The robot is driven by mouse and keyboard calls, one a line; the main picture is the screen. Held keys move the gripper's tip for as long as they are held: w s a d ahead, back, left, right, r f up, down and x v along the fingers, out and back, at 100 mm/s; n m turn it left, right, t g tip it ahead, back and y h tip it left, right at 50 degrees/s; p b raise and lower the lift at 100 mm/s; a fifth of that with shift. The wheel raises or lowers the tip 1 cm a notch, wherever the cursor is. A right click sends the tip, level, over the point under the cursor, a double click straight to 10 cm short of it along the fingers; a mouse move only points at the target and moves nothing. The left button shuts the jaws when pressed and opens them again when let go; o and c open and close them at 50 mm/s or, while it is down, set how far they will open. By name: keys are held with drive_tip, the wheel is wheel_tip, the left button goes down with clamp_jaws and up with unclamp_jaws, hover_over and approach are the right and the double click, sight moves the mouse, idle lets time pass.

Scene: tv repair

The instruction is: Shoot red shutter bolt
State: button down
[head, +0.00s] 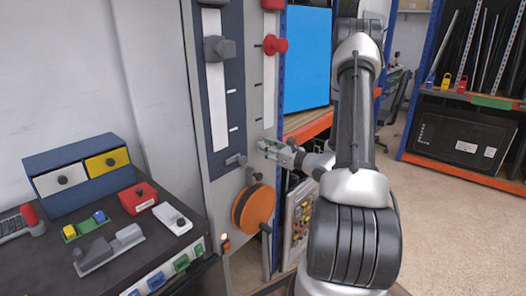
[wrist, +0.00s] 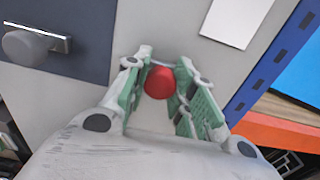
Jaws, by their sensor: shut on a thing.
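My gripper (head: 268,148) is at the lower part of the tall grey panel, right of the dark blue strip. In the wrist view its green-padded fingers (wrist: 159,68) stand on either side of a round red knob (wrist: 160,84), and the gripper is shut on it. I take this knob for the red shutter bolt's handle. The rest of the bolt is hidden by the gripper and the knob. In the head view the gripper covers the knob. A grey bolt knob (wrist: 25,47) on a metal bar sits to the left; this bolt (head: 236,159) also shows in the head view.
A red slider knob (head: 273,45) and a grey slider knob (head: 218,48) are higher on the panel. An orange round dial (head: 256,206) is just below my gripper. A dark bench with drawers (head: 82,171) stands left. Blue-and-orange shelving stands right; open floor lies beyond my arm.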

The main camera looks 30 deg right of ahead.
drive_tip(key=shift+w+d, duration=0.15)
drive_tip(key=shift+d, duration=0.25)
drive_tip(key=c, duration=1.1)
unclamp_jaws()
drive_tip(key=shift+d, duration=0.1)
drive_tip(key=shift+c, duration=0.2)
drive_tip(key=v, duration=1.2)
